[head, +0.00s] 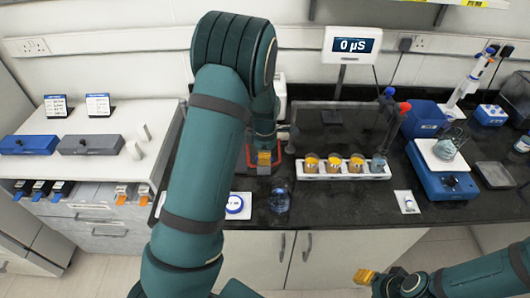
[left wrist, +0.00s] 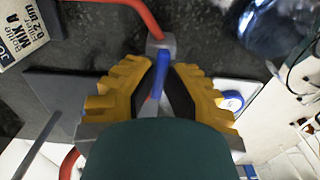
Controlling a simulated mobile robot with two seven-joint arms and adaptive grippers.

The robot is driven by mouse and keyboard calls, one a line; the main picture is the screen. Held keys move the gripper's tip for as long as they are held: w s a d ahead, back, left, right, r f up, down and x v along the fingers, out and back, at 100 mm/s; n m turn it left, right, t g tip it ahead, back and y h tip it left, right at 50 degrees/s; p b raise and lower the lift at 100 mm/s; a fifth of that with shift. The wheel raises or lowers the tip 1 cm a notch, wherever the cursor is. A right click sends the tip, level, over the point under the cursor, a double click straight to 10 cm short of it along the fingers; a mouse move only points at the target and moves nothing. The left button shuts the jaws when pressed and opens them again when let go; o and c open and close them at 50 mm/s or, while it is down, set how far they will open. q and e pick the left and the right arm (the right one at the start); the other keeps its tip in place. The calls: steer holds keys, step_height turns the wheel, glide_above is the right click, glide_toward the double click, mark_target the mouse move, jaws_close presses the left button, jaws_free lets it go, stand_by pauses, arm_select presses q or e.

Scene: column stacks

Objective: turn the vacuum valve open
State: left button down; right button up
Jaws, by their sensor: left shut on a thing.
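The vacuum valve (left wrist: 163,45) shows in the left wrist view as a small grey body with a red hose running into it. Its blue lever (left wrist: 158,70) lies between the yellow fingers of my left gripper (left wrist: 162,78), which is shut on it. In the head view my left gripper (head: 264,158) is low over the black bench, mostly behind my own arm, and the valve is hidden or too small to make out there. My right gripper (head: 365,276) is at the bottom, away from the bench front; its jaw opening is unclear.
A white rack with several amber columns (head: 333,165) stands right of my left gripper. A clear glass vessel (head: 279,198) and a blue-and-white round item (head: 235,205) sit near the front edge. A blue balance-like device (head: 444,178) stands right. A display (head: 352,45) reads 0 µS.

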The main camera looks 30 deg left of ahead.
arm_select(q)
steer(key=shift+f+n, duration=0.1)
steer(key=shift+n, duration=0.3)
steer(key=shift+s, duration=0.1)
steer(key=c, duration=1)
jaws_free()
